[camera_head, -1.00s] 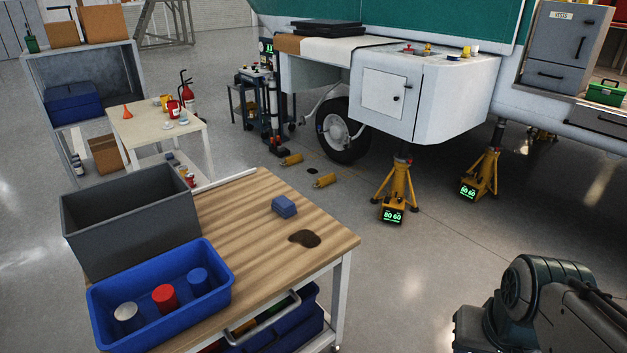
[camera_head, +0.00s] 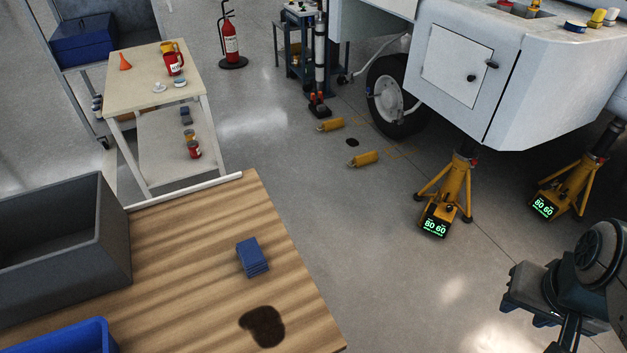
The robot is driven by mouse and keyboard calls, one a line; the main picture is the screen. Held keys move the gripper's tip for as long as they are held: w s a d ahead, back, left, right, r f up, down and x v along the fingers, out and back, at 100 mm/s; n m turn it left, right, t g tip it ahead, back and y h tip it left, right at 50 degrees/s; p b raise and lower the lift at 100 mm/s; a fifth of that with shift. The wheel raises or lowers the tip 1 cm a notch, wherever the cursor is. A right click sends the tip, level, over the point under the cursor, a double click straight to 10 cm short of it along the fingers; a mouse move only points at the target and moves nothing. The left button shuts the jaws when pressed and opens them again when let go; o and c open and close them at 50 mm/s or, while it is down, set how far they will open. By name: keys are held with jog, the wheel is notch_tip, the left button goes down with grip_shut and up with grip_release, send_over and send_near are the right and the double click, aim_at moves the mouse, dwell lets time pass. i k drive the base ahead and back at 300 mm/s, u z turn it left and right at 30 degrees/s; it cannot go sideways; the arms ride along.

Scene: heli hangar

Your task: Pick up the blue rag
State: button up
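The blue rag (camera_head: 253,257) is a small folded stack of blue cloth. It lies on the wooden top of a workbench (camera_head: 190,245), near its right edge, just beyond a dark stain (camera_head: 263,326). My arm (camera_head: 600,255) shows at the lower right, over the floor and well apart from the rag. Dark parts at its end are cut off by the frame's edge, and the fingertips cannot be made out.
A grey bin (camera_head: 100,240) and a blue tray (camera_head: 85,338) stand on the workbench left of the rag. Yellow jack stands (camera_head: 452,190) support the white vehicle (camera_head: 540,70) at right. A beige cart (camera_head: 140,90) stands behind. Floor between bench and arm is clear.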

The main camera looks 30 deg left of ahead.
aim_at(249, 252)
jog(key=i, duration=2.15)
jog(key=u, duration=3.65)
jog(key=i, duration=0.5)
jog(key=u, duration=0.05)
